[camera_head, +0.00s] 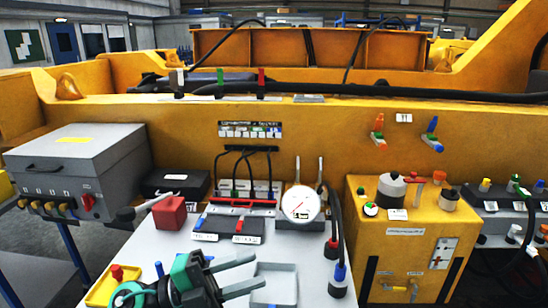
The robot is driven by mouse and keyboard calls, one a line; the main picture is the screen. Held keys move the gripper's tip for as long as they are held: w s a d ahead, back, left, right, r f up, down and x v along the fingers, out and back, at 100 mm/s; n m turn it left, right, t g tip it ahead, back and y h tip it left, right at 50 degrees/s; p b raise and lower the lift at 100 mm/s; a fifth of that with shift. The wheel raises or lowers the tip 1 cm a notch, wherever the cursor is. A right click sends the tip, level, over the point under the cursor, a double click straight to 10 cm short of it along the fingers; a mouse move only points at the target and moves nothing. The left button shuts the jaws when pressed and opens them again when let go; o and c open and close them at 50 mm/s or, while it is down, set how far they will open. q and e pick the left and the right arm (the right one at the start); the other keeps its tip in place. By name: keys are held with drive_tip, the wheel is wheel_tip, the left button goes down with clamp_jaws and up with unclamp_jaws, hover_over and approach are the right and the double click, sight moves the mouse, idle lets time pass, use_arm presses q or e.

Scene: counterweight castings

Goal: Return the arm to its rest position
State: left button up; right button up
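My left gripper (257,271) is at the bottom of the head view, its dark body with teal parts low in the picture. Its two grey fingers point right and stand apart with nothing visible between them. They overlap the left side of a shallow grey tray (286,270) on the light table; I cannot tell how high above it they are. Part of the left arm is cut off by the bottom edge. My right gripper is not in view.
Near the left arm are a yellow tray (96,297) with a red-knobbed piece and a red block (171,214). A round dial gauge (300,204), cabled plugs (338,282) and a grey box (85,160) stand around. A yellow cabinet (400,262) stands right.

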use_arm(q)
drive_tip(key=w+a+f+n+t+y, duration=0.25)
drive_tip(key=a+n+t+y, duration=0.3)
drive_tip(key=n+t, duration=0.4)
drive_tip(key=w+a+f+n+t+y, duration=0.1)
drive_tip(key=w+a+n+t+y, duration=0.25)
drive_tip(key=n+t+y, duration=0.6)
drive_tip(key=s+a+f+n+g+y, duration=0.25)
drive_tip(key=a+f+n+g, duration=0.2)
drive_tip(key=f, duration=0.35)
drive_tip(key=s+a+f+n+g+y, duration=0.2)
drive_tip(key=a+f+n+g+y, duration=0.25)
drive_tip(key=f, duration=0.35)
drive_tip(key=s+f+n+g+h, duration=0.1)
drive_tip(key=s+f+g, duration=0.5)
drive_tip(key=s, duration=0.4)
drive_tip(key=s+f+n+g, duration=0.1)
drive_tip(key=s+f+g, duration=0.3)
drive_tip(key=s+f, duration=0.55)
wheel_tip(320, 180, down, 30)
drive_tip(key=g, duration=0.1)
drive_tip(key=s+a+f+g, duration=0.1)
drive_tip(key=s+a+f, duration=0.2)
drive_tip(key=s+f, duration=1.6)
drive_tip(key=shift+s+f+m+g, duration=0.25)
drive_tip(key=shift+f+m+g, duration=0.05)
drive_tip(key=shift+f+m, duration=0.1)
drive_tip(key=shift+a, duration=0.1)
